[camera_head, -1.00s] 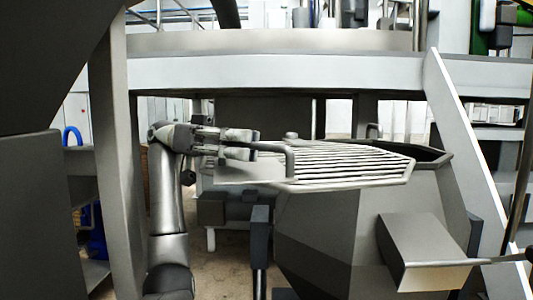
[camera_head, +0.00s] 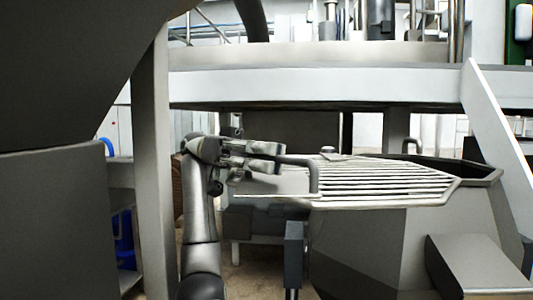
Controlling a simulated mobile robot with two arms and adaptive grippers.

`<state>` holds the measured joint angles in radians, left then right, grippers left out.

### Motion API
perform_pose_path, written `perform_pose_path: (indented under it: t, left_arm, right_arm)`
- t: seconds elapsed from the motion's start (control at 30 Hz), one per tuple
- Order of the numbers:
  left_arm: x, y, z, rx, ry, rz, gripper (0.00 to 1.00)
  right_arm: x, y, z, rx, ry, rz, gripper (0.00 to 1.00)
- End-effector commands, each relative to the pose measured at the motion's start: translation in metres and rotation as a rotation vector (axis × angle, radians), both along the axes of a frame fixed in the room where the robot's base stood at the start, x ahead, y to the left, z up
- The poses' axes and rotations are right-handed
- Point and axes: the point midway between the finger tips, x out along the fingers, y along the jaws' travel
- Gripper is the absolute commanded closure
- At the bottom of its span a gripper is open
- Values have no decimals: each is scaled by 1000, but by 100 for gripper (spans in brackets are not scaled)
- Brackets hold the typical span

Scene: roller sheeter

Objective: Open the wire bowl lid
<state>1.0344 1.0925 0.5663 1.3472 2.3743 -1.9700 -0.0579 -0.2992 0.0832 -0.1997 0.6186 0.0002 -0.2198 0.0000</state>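The wire lid (camera_head: 385,183), a grid of thin metal bars, lies roughly level over the grey faceted bowl (camera_head: 365,245). A bent metal handle (camera_head: 314,178) stands at the lid's left end. My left gripper (camera_head: 281,158) is at the handle's left part, its fingers pointing right. The two fingers lie above and below the bar's end, but I cannot tell whether they clamp it. The right part of the bowl's dark opening shows beside the lid. My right gripper is not in view.
A long pale frame beam (camera_head: 330,85) crosses above the bowl. A grey post (camera_head: 153,190) stands at the left and a slanted pale bar (camera_head: 497,125) at the right. A grey box (camera_head: 480,265) sits in front of the bowl at lower right.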

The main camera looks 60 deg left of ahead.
Motion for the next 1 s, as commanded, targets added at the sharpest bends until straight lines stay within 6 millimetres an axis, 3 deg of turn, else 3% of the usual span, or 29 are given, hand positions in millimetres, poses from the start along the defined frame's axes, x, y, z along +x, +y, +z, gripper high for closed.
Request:
perform_pose_path:
  t: [0.1,1.0]
  left_arm:
    - [0,0,5,-2,-3,3,66]
    - [-1,0,83,-3,-5,-1,66]
  right_arm:
    - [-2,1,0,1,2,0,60]
    - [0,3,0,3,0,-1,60]
